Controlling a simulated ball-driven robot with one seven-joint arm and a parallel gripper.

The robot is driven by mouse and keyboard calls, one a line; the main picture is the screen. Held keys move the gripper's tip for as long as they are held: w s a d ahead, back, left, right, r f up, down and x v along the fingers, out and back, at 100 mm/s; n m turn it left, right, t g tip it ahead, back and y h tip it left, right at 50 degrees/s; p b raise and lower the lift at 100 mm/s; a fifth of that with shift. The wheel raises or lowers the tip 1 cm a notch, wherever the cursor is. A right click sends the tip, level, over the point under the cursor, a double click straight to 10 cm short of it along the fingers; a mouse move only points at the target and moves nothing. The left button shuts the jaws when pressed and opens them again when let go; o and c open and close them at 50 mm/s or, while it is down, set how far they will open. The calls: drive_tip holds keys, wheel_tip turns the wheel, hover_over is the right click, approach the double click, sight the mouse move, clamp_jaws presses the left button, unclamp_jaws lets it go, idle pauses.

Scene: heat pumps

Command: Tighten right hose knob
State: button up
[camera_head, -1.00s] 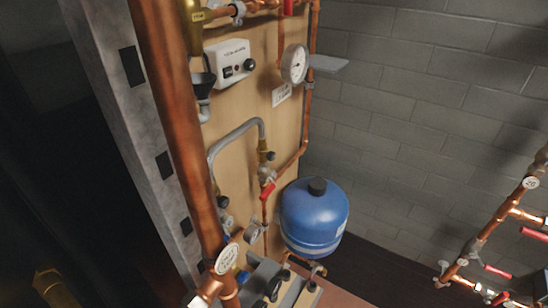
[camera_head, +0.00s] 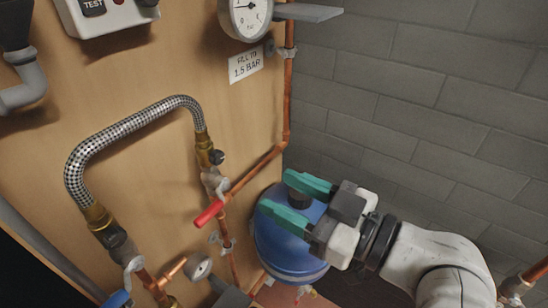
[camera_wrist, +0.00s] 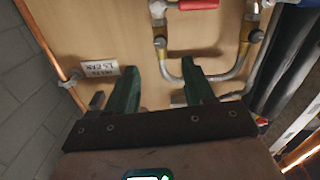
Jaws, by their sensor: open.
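A braided grey hose (camera_head: 125,125) loops on the wooden panel between two brass fittings. The right fitting (camera_head: 203,142) has a small black knob (camera_head: 218,157) on its right side, above a red lever (camera_head: 208,213). My gripper (camera_head: 276,190) is open and empty, right of the knob and in front of the blue tank (camera_head: 280,240), with its green fingers pointing left. In the wrist view, the hose (camera_wrist: 205,78) appears as a U partly behind a finger of my open gripper (camera_wrist: 161,63). The right fitting (camera_wrist: 160,45) lies beyond the fingertips there; its knob is unclear.
A copper pipe (camera_head: 288,95) runs down the panel's right edge, with a gauge (camera_head: 247,12) and a label (camera_head: 246,63) beside it. A grey shelf (camera_head: 305,12) juts out at the top. A brick wall (camera_head: 430,100) stands to the right.

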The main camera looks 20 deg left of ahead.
sight(220, 159)
drive_tip(key=x, duration=0.3)
drive_tip(key=p+x, duration=0.1)
drive_tip(key=x, duration=0.3)
drive_tip(key=p+x, duration=0.1)
drive_tip(key=x, duration=0.3)
drive_tip(key=shift+r, duration=0.4)
drive_tip(key=shift+d, duration=0.1)
clamp_jaws()
